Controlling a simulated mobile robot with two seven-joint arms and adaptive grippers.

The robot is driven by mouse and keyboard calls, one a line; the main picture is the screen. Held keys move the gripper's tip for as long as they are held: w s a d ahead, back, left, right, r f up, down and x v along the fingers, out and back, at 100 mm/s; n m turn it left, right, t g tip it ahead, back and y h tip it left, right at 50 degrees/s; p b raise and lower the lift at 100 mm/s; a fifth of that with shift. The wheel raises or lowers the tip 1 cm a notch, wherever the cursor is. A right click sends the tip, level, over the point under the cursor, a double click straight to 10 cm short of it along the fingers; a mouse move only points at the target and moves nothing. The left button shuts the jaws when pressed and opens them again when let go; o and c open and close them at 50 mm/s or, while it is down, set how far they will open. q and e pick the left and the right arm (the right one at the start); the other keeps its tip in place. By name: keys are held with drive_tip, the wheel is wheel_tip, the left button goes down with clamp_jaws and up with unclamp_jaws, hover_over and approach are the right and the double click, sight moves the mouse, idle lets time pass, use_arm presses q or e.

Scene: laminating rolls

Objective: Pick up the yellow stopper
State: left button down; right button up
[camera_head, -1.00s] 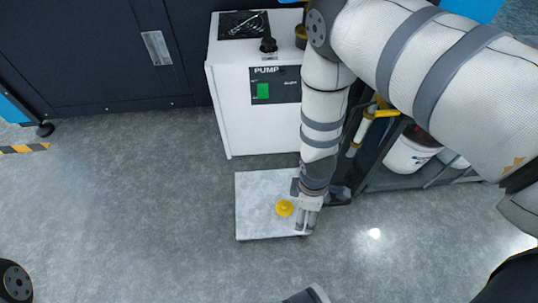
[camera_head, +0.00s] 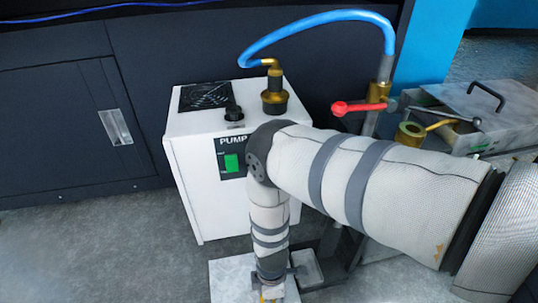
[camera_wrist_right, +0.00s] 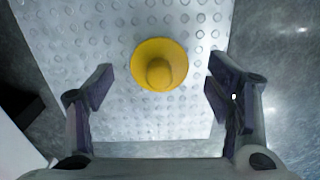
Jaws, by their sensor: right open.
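The yellow stopper (camera_wrist_right: 159,64), a round flange with a raised knob, sits on a white studded plate (camera_wrist_right: 130,120) in the right wrist view. My right gripper (camera_wrist_right: 160,72) is open, with its fingers spread to either side of the stopper and no visible contact. In the head view the right gripper (camera_head: 270,291) is low at the bottom edge, over the white plate (camera_head: 229,273). My left gripper is not in view.
A white pump box (camera_head: 190,135) with a green switch stands behind the plate. A blue hose (camera_head: 320,18) arches from its brass fitting toward a red-handled valve (camera_head: 360,107). A dark cabinet (camera_head: 60,130) is at left. Grey floor (camera_head: 100,250) is clear at front left.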

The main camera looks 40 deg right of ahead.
drive_tip(key=shift+f, duration=0.3)
drive_tip(key=shift+c, duration=0.8)
drive_tip(key=c, duration=1.1)
